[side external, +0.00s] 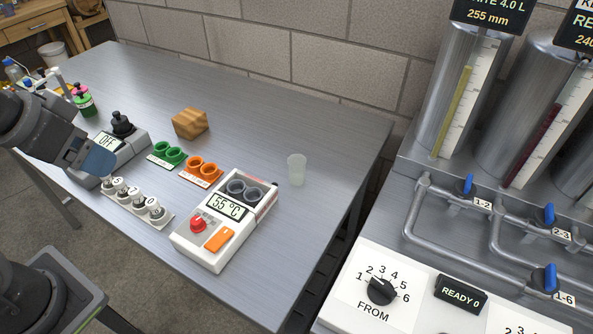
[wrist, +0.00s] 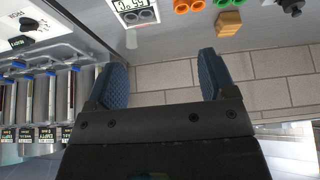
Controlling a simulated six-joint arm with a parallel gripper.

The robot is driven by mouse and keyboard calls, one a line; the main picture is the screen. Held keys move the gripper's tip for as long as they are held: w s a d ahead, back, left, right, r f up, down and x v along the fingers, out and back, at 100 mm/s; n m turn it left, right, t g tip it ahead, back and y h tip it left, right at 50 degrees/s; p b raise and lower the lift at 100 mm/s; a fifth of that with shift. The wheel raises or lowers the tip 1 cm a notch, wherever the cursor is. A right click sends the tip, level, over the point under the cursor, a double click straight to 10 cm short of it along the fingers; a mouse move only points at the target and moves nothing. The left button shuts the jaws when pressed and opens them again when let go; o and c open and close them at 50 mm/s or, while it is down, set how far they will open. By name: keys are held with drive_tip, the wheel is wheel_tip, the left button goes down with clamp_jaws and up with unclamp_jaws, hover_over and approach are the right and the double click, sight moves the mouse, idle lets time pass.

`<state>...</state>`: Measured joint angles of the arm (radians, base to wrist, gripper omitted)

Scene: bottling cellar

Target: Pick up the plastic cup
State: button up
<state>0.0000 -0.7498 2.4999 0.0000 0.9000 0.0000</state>
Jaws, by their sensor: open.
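The plastic cup (side external: 297,169) is small, pale and translucent. It stands upright on the steel table (side external: 270,125), right of the thermometer box, in the side external view. In the wrist view the cup (wrist: 131,39) shows small near the top, beyond the fingers. My gripper (side external: 97,159) is at the left of the side external view, above the table's left part and well away from the cup. In the wrist view my gripper (wrist: 163,72) has its two blue fingers wide apart with nothing between them.
A white box reading 55 °C (side external: 224,220) stands left of the cup. Orange rings (side external: 201,168), green rings (side external: 167,154), a wooden block (side external: 190,123) and a grey OFF device (side external: 108,148) stand further left. Tanks and pipes (side external: 470,230) are on the right. The table behind the cup is clear.

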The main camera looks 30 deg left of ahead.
drive_tip(key=w+d+r+m+g, duration=0.1)
drive_tip(key=w+r+m, duration=0.15)
drive_tip(key=w, duration=0.35)
drive_tip(key=w+d+r+m+g, duration=0.1)
drive_tip(key=w+d+r+m, duration=0.15)
drive_tip(key=w, duration=0.35)
drive_tip(key=m+g, duration=0.4)
drive_tip(key=m, duration=0.8)
hover_over(297, 170)
drive_tip(key=w+a, duration=0.1)
drive_tip(key=w, duration=0.1)
wheel_tip(297, 170, down, 18)
wheel_tip(297, 170, down, 8)
drive_tip(key=shift+w+f, duration=0.15)
drive_tip(key=shift+s+a+f, duration=0.1)
drive_tip(key=shift+f, duration=1.3)
drive_tip(key=shift+s+f, duration=0.1)
drive_tip(key=shift+f, duration=1.25)
drive_tip(key=c, duration=1)
drive_tip(key=shift+r, duration=0.1)
